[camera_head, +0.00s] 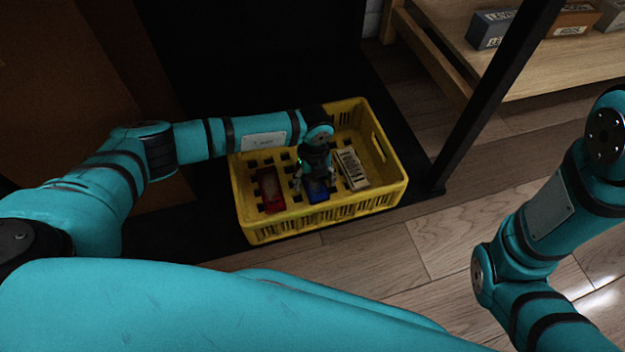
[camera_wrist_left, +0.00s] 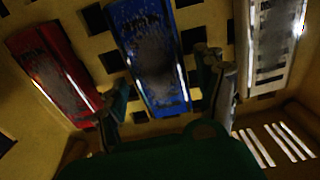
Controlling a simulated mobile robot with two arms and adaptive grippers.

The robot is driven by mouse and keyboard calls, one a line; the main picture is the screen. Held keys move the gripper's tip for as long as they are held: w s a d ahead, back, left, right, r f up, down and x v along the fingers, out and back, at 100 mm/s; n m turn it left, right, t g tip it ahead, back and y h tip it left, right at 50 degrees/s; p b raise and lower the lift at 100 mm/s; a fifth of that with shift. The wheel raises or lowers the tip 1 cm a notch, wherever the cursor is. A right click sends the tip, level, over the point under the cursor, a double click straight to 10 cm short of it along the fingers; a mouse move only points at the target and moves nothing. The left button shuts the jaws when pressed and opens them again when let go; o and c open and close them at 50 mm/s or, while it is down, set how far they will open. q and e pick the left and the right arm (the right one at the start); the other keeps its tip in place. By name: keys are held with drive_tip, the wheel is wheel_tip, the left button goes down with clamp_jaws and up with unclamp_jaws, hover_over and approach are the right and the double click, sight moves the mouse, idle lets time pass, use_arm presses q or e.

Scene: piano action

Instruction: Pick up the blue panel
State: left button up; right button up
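The blue panel (camera_head: 317,190) lies on the floor of the yellow crate (camera_head: 290,224), between a red panel (camera_head: 270,190) and a whitish panel (camera_head: 352,169). In the left wrist view the blue panel (camera_wrist_left: 152,60) shows scuffed, with the red panel (camera_wrist_left: 52,68) to its left and the whitish panel (camera_wrist_left: 273,45) to its right. My left gripper (camera_head: 316,188) is inside the crate, above the blue panel. Its fingers (camera_wrist_left: 163,98) are open, one on each side of the panel's near end, with gaps visible. My right gripper is out of view.
The crate walls stand around my left gripper. A black post (camera_head: 490,105) rises right of the crate. A wooden shelf (camera_head: 550,72) at the upper right bears several labelled boxes. Wood floor (camera_head: 440,225) is clear in front of the crate.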

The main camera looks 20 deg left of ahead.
use_arm(q)
drive_tip(key=c, duration=1.1)
drive_tip(key=shift+r, duration=0.1)
